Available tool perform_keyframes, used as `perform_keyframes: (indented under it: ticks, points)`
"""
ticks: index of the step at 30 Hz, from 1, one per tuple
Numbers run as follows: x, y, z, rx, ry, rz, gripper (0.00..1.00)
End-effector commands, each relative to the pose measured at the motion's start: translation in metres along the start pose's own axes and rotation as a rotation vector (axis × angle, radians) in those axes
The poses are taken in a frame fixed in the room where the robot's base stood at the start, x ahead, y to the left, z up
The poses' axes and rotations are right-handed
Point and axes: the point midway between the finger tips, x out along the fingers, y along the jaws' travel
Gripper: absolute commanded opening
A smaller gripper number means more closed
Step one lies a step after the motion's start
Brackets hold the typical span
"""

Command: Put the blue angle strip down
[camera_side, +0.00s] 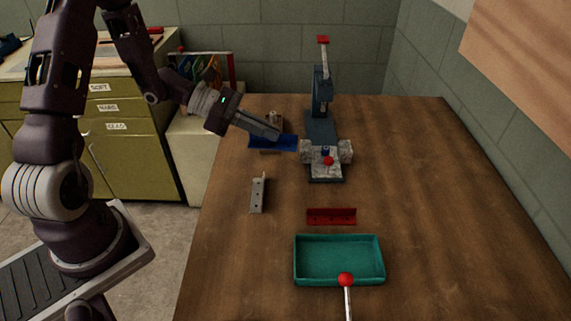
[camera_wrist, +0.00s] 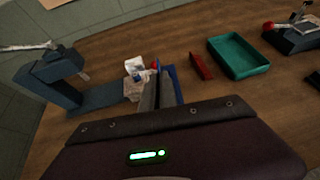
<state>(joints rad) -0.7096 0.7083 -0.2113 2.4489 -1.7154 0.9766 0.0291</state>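The blue angle strip (camera_side: 287,143) is at my gripper's fingertips, near the left edge of the table, left of the blue-grey bench tool. My gripper (camera_side: 275,134) reaches down to it from the upper left, tilted, and looks shut on it. In the wrist view the blue angle strip (camera_wrist: 174,84) shows beside the narrow fingers of my gripper (camera_wrist: 151,90). The fingers hide part of the strip. A gap between the strip and the table is hard to judge.
The blue-grey tool (camera_side: 321,128) with pale blocks and a red knob stands right of the strip. A grey angle strip (camera_side: 257,195), a red angle strip (camera_side: 331,216) and a teal tray (camera_side: 338,259) lie nearer the side camera. The table's right side is clear.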

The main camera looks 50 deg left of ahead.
Motion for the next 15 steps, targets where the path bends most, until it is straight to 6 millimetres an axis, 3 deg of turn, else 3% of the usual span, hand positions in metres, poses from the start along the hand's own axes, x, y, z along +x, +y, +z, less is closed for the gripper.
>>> perform_keyframes:
  ticks: [5, 9, 15]
  points:
    - [0.04, 0.044, 0.025, -0.004, 0.019, 0.035, 0.0]
    - [0.074, 0.074, 0.057, -0.024, 0.009, 0.072, 0.0]
    - [0.095, 0.09, 0.082, -0.048, -0.009, 0.095, 0.0]
